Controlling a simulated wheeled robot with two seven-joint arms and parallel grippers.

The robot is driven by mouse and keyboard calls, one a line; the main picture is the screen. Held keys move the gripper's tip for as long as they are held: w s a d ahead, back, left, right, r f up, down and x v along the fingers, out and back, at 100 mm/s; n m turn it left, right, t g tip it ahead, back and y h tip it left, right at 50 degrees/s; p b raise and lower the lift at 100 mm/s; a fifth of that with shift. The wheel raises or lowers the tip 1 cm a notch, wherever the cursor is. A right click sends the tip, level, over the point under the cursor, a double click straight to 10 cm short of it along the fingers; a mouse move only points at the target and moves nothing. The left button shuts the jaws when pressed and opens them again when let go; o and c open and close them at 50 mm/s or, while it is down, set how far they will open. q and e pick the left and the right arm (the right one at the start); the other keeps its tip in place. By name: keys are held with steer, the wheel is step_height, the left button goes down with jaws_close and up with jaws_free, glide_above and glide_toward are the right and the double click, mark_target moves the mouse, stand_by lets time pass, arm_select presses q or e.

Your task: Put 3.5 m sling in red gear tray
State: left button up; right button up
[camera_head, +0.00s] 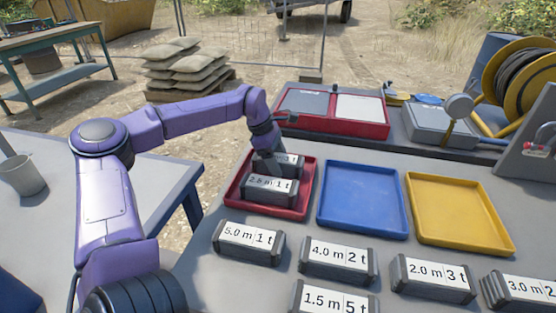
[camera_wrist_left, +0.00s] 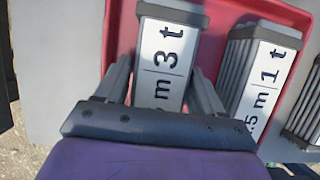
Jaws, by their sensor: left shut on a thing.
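My left gripper (camera_head: 264,152) reaches down into the back of the red gear tray (camera_head: 308,186). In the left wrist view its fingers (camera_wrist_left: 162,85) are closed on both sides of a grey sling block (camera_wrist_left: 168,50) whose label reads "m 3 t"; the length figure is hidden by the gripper. This block also shows in the head view (camera_head: 289,159), partly covered, behind a second sling block (camera_head: 270,188) marked 2.5 m 1 t. The second block lies in the tray beside it (camera_wrist_left: 262,70). Whether the held block touches the tray floor is unclear. My right gripper is out of view.
An empty blue tray (camera_head: 362,233) and an empty yellow tray (camera_head: 460,243) stand to the right. Several labelled sling blocks, such as 5.0 m 1 t (camera_head: 248,242) and 4.0 m 2 t (camera_head: 338,260), lie in front. A red case (camera_head: 345,133) stands behind the trays.

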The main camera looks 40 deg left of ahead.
arm_select(q)
steer(key=shift+r, duration=0.1)
steer(key=o, duration=1.3)
steer(key=v, duration=1.2)
steer(key=shift+s+d, duration=0.1)
